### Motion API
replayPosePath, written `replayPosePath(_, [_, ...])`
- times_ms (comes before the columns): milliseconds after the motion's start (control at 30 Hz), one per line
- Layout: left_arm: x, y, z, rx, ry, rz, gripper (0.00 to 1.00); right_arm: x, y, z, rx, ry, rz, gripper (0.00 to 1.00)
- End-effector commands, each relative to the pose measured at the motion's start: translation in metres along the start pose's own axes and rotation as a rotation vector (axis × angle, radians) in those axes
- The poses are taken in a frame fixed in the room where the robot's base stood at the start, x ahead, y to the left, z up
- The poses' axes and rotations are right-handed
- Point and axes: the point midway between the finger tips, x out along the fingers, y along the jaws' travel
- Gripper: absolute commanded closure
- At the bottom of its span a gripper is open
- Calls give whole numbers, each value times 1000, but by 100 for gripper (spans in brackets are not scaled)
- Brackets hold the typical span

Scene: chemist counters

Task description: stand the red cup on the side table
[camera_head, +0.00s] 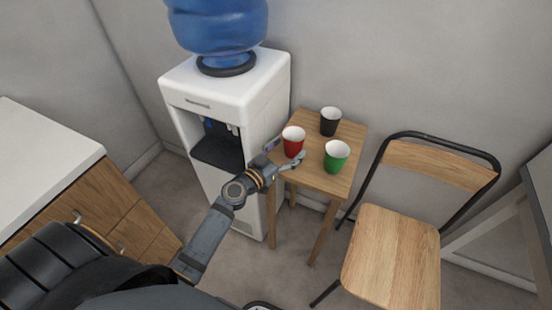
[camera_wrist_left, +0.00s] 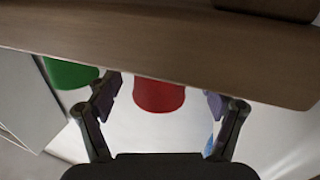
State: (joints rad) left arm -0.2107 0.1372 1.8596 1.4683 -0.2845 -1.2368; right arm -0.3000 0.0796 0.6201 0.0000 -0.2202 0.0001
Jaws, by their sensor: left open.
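The red cup (camera_head: 293,148) is upright with its white mouth up, at the near left part of the wooden side table (camera_head: 318,178). My left gripper (camera_head: 286,154) is open at the cup, one finger on its left and one at its lower right. In the left wrist view, the red cup (camera_wrist_left: 159,96) shows between the spread fingers of the left gripper (camera_wrist_left: 162,94), with gaps on both sides. The table's edge (camera_wrist_left: 160,55) crosses the top there and hides the cup's base. My right gripper is not in view.
A green cup (camera_head: 336,160) stands right of the red one, and a black cup (camera_head: 330,124) stands behind; the green cup also shows in the left wrist view (camera_wrist_left: 70,74). A white water dispenser (camera_head: 262,95) stands close left of the table, and a chair (camera_head: 390,255) stands right.

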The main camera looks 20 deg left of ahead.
Motion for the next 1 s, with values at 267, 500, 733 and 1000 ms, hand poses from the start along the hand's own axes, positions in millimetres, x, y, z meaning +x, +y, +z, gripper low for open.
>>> replayPosePath(267, [-69,0,6,7,-3,3,19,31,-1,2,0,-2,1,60])
replayPosePath(500, [-89,0,1,1,1,1,19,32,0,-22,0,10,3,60])
replayPosePath(733, [-90,0,0,-1,2,0,19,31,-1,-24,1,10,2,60])
replayPosePath(1000, [-90,0,0,0,2,1,19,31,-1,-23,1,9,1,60])
